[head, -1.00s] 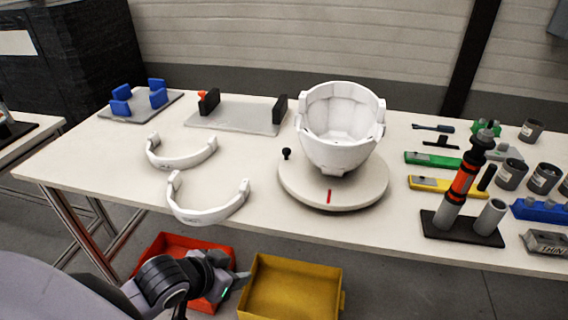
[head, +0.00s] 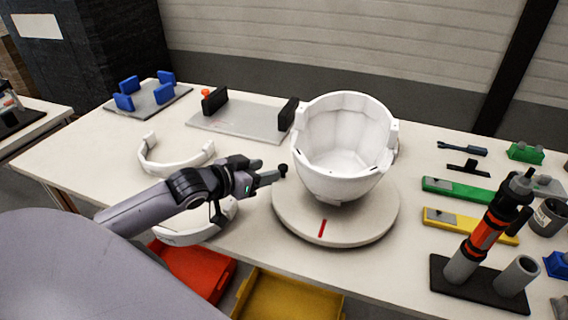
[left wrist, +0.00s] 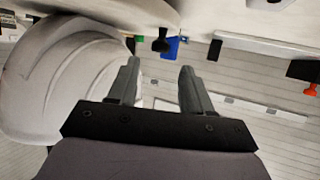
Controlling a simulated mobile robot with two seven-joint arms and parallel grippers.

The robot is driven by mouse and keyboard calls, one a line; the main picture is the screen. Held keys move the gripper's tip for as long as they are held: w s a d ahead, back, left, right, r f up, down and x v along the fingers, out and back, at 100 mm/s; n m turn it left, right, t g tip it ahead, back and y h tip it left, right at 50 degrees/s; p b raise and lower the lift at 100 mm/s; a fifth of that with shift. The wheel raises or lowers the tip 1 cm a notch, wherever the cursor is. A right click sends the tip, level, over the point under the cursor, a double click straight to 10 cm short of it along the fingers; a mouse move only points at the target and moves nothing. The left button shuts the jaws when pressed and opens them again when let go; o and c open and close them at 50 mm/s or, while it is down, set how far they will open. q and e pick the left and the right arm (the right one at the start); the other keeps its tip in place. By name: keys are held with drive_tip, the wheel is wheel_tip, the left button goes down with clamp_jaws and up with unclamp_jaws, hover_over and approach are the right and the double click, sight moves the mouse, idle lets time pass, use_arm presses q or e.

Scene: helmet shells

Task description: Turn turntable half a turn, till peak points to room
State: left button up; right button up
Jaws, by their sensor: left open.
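The round white turntable (head: 345,228) stands on the table, with a red mark (head: 322,228) on its front rim and a small black knob (head: 283,170) at its left edge. A white helmet shell (head: 345,150) sits on it, hollow side facing up and toward me. My left gripper (head: 270,176) is open and empty, its fingertips close to the knob from the left. In the left wrist view the knob (left wrist: 161,44) shows just beyond the gap between the fingertips (left wrist: 159,68); contact cannot be told. The shell (left wrist: 65,80) fills the left there. My right gripper is not in view.
Two white curved bands lie left of the turntable; my left arm passes over the nearer one (head: 185,236). A plate with black blocks (head: 240,125) stands behind. Green (head: 455,190) and yellow tools and a black tool stand (head: 480,285) are on the right.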

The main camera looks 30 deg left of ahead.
sight(282, 166)
use_arm(q)
drive_tip(key=shift+x, duration=3.1)
clamp_jaws()
